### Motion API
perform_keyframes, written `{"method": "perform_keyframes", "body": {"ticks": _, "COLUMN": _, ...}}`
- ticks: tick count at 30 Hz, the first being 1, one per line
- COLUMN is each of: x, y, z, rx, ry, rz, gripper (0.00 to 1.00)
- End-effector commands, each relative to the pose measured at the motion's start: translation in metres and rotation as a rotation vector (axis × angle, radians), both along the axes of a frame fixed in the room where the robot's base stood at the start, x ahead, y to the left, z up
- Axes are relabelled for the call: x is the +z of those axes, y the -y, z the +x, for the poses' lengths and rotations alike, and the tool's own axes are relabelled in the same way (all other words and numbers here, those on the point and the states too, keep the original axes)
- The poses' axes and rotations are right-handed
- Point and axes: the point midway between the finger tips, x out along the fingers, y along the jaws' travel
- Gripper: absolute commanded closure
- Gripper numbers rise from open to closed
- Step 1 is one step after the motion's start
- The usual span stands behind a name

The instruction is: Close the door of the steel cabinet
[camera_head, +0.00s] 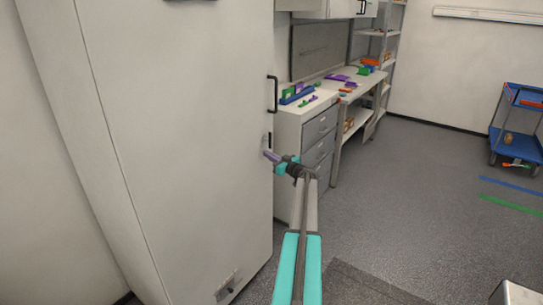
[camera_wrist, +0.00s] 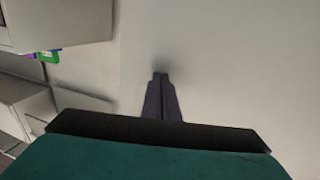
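The tall pale steel cabinet (camera_head: 100,150) fills the left of the head view. Its door (camera_head: 205,120) is a broad plain panel with a dark handle (camera_head: 271,94) at its right edge. I cannot tell whether the door is fully flush or slightly ajar. My gripper (camera_head: 268,154) is at the door's right edge, below the handle, with its tips at or very near the panel. In the wrist view, the gripper (camera_wrist: 161,80) has its fingers together with nothing between them. They point at a pale surface with a soft shadow at the tips.
A drawer unit (camera_head: 297,150) stands right of the cabinet. A workbench (camera_head: 352,88) with small coloured parts and a shelf rack (camera_head: 391,45) stand beyond it. A blue cart (camera_head: 518,140) is at the far right. The grey floor (camera_head: 420,200) between is largely open.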

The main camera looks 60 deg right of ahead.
Motion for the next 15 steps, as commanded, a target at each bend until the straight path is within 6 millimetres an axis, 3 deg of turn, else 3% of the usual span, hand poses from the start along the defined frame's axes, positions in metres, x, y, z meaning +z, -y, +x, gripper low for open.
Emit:
{"method": "perform_keyframes", "body": {"ticks": 8, "x": 0.001, "y": -0.002, "z": -0.023, "rx": 0.002, "ry": -0.003, "rz": -0.001, "gripper": 1.0}}
{"method": "perform_keyframes", "body": {"ticks": 15, "x": -0.005, "y": -0.004, "z": -0.056, "rx": 0.002, "ry": -0.005, "rz": -0.003, "gripper": 1.0}}
